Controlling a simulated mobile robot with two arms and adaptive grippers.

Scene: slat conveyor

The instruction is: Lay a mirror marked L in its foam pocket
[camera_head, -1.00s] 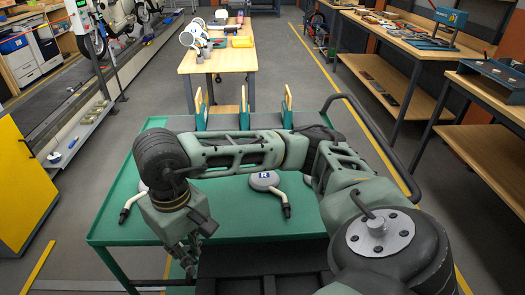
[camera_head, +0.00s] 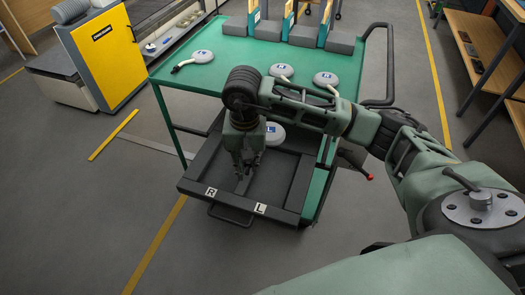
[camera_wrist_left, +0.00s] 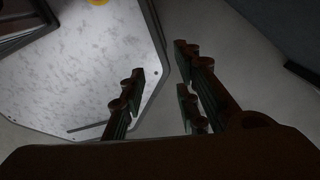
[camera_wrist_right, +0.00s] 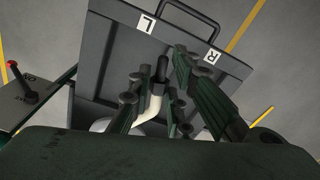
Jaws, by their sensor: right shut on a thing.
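A mirror (camera_head: 275,135) with a white round back and a blue label is held by its stem in my right gripper (camera_head: 243,160); its letter is too small to read surely. The right wrist view shows the white stem (camera_wrist_right: 151,108) and its black end between the fingers (camera_wrist_right: 155,95). The gripper points down over the open dark drawer (camera_head: 285,207), whose front edge carries an R label on the left and an L label (camera_head: 260,208) on the right. The foam pockets are dark and partly hidden by the gripper. My left gripper (camera_wrist_left: 160,85) is open and empty.
Several more mirrors, such as one on the left (camera_head: 202,57) and one on the right (camera_head: 326,79), lie on the green cart top (camera_head: 225,77). Upright holders stand at its back. A yellow cabinet (camera_head: 108,52) is at the left. The floor before the drawer is clear.

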